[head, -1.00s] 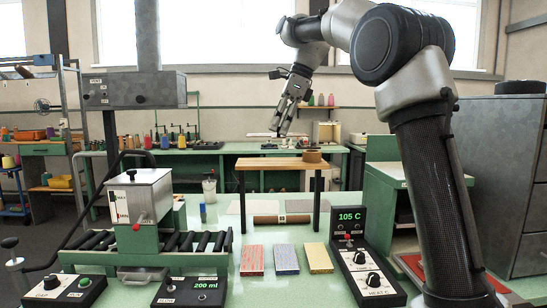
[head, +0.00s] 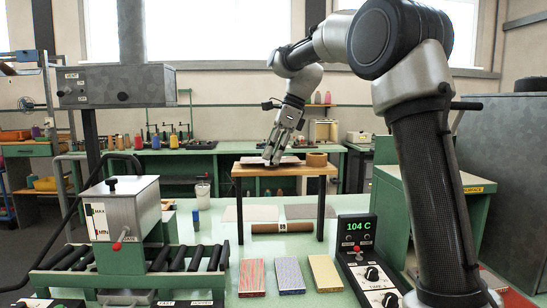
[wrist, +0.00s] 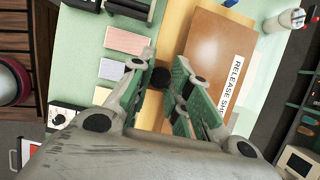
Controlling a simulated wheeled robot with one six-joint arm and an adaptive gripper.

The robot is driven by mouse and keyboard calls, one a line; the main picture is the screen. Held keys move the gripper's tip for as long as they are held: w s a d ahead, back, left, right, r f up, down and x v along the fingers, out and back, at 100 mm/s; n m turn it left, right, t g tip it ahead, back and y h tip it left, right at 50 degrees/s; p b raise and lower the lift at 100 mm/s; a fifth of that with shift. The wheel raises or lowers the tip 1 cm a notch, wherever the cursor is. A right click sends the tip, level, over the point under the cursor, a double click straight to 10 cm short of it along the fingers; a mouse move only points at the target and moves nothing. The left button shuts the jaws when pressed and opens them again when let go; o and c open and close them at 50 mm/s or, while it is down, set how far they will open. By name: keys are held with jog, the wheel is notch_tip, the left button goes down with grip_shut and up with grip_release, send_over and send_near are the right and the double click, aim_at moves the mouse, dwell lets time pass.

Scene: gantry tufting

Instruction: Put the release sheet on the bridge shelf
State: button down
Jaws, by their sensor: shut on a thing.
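The release sheet (wrist: 212,58) is a flat brown sheet with a white label in the wrist view. In the wrist view the fingers (wrist: 165,100) cover part of the sheet. I cannot tell whether the sheet rests fully on the board.
A brown ring (head: 316,159) stands on the shelf's right end. A brown roll (head: 283,227) lies beneath the shelf. Red, blue and yellow blocks (head: 288,275) lie in front, beside a heat controller (head: 360,250). A hopper with rollers (head: 125,220) stands at left. A white cup (head: 202,191) stands behind.

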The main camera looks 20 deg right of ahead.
jog(key=shift+f, duration=0.6)
jog(key=c, duration=1.3)
grip_release()
